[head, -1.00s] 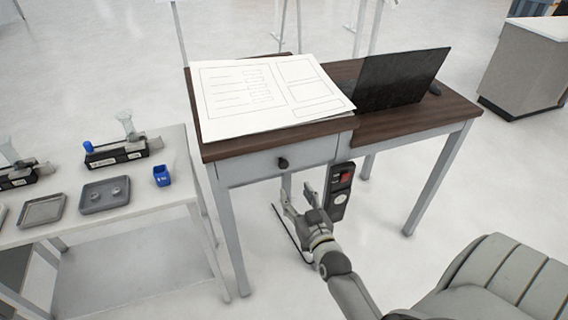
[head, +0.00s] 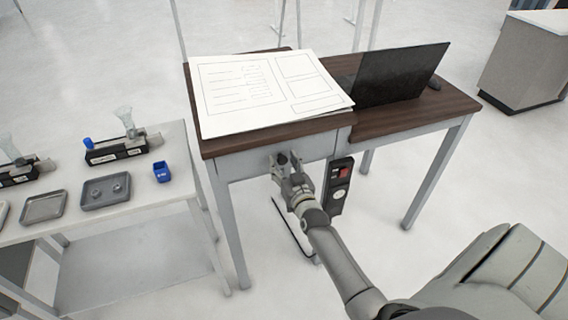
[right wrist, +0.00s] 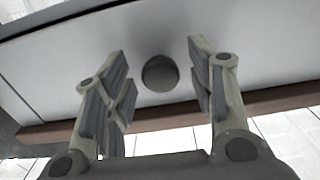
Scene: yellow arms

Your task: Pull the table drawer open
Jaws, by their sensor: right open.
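The table (head: 400,127) has a brown top and grey legs. Its drawer (head: 240,165) is under the left part of the top, and its front looks flush with the frame. The drawer's round dark knob (right wrist: 160,73) shows between the open fingers of my right gripper (right wrist: 158,85) in the right wrist view. The fingers stand on both sides of the knob with gaps and do not touch it. In the head view my right gripper (head: 286,164) is at the drawer front and partly covers the knob. My left gripper is not in view.
A large paper sheet (head: 265,90) and a dark screen (head: 400,78) are on the table. A black control box with a red switch (head: 338,186) hangs just right of the gripper. A white side table (head: 60,210) with trays stands at left.

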